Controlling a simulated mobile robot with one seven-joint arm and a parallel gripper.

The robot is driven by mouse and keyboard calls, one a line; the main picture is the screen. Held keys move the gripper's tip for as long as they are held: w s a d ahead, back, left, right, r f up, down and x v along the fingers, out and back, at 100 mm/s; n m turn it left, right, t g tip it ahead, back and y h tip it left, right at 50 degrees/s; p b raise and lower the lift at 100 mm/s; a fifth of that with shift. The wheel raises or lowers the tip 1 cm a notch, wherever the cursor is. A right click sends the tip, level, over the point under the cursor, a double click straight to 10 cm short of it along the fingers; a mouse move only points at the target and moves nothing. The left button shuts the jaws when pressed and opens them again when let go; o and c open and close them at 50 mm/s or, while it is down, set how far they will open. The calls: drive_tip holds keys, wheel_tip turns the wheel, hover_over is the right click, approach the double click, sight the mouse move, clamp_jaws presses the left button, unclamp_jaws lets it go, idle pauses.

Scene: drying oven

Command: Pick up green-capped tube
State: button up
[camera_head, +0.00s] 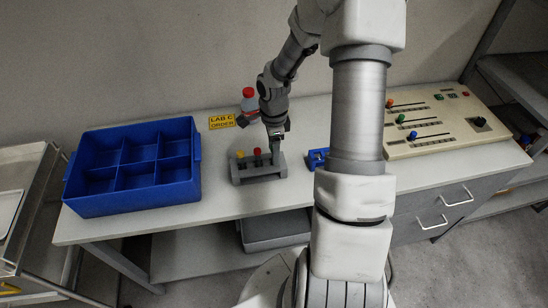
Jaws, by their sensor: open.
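A grey tube rack (257,177) stands on the bench, left of the middle. A yellow-capped tube (240,154) and a red-capped tube (257,152) stand upright in it. My gripper (276,136) points down over the rack's right end, right of the red cap. It is open. A dark, greenish tube shape shows just under it at the rack's right end; the gripper covers its top, so I cannot make out a green cap clearly. Whether the fingers are around this tube or above it is too small to tell.
A blue divided bin (118,197) stands left of the rack. A red-capped bottle (249,98) and a yellow sign (221,121) are behind it. A small blue holder (317,157) is to the right, partly behind my arm. A control panel (440,118) stands further right.

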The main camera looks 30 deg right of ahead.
clamp_jaws()
drive_tip(key=shift+r, duration=0.1)
idle(0.4)
